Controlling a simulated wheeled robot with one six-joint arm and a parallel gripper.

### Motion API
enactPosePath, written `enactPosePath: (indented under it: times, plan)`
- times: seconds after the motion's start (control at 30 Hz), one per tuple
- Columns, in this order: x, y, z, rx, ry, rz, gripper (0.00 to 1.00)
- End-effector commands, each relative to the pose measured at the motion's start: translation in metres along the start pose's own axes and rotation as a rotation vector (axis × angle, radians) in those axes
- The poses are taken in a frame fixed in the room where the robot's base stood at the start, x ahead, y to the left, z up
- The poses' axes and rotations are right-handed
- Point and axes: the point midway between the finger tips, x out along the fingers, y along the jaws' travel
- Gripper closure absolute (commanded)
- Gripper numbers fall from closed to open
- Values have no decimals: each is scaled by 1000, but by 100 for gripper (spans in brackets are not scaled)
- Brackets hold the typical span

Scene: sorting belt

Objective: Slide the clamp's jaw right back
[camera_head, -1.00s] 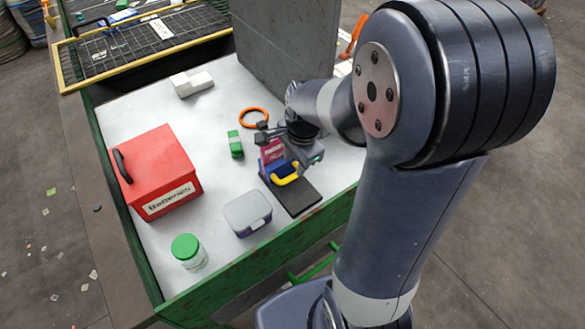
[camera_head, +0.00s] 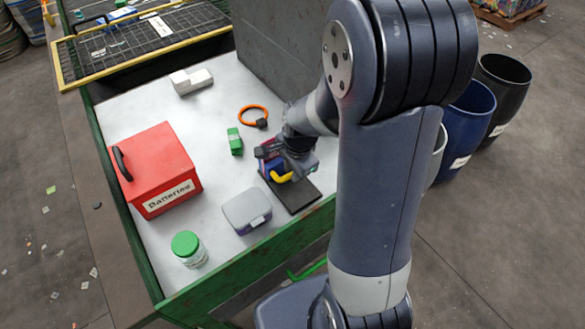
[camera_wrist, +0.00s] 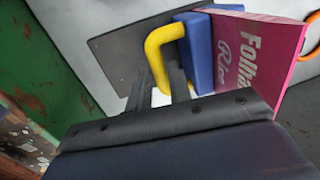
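The clamp has a dark flat base (camera_head: 298,197), a blue jaw (camera_wrist: 198,48) and a yellow handle (camera_wrist: 163,42). The handle also shows in the head view (camera_head: 283,177). A pink book marked "Folha Rio" (camera_wrist: 250,45) stands right beside the blue jaw in the wrist view. My gripper (camera_wrist: 167,72) is at the yellow handle, its dark fingers beside the handle's lower part. Whether they press on it cannot be told. In the head view, my wrist hides most of the book and the fingertips.
A red batteries box (camera_head: 160,165), a grey-lidded box (camera_head: 245,208), a green-lidded jar (camera_head: 187,245), a green block (camera_head: 235,141), an orange ring (camera_head: 252,108) and a white block (camera_head: 190,80) stand on the white table. A grey panel (camera_head: 285,45) rises behind.

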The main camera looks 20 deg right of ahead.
Motion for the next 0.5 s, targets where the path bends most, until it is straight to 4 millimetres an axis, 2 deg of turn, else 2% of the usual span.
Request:
enactPosePath:
  times: [0.03, 0.23, 0.5]
  plan:
    - [0, 0, 0, 0, 0, 0, 84]
    - [0, 0, 0, 0, 0, 0, 100]
    - [0, 0, 0, 0, 0, 0, 100]
